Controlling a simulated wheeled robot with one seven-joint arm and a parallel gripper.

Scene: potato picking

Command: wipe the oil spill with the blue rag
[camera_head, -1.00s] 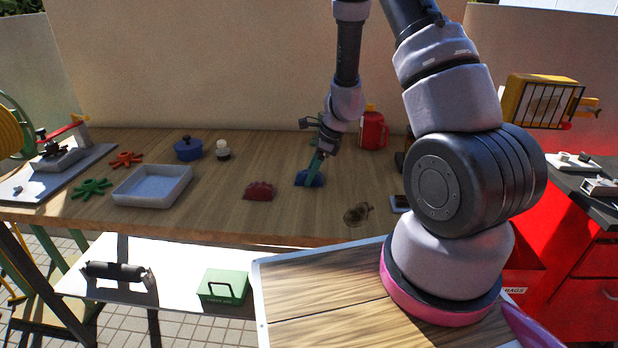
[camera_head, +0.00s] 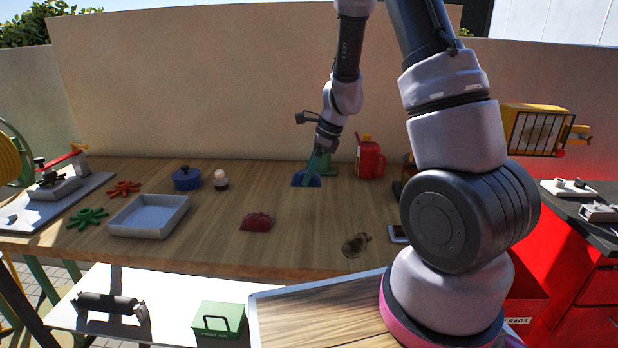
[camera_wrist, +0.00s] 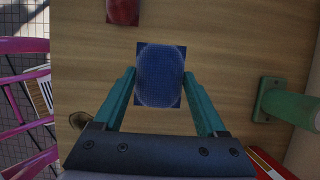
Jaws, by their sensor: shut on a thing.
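The blue rag (camera_head: 299,181) is held by my gripper (camera_head: 314,166) over the back middle of the wooden table. In the wrist view the rag (camera_wrist: 160,75) lies between the two green fingers of my gripper (camera_wrist: 160,86), which are shut on it. I cannot tell whether the rag touches the tabletop. The oil spill (camera_head: 355,245) is a dark brownish patch near the table's front edge, to the right of and nearer than the rag. A dark patch at the left edge of the wrist view's tabletop, partly hidden by my gripper, may be the spill (camera_wrist: 78,119).
A red cloth (camera_head: 257,221) lies front left of the blue rag. A red can (camera_head: 370,160) stands behind right. A grey tray (camera_head: 150,216), blue pot (camera_head: 187,179) and small bottle (camera_head: 221,181) are further left. The tabletop between rag and spill looks clear.

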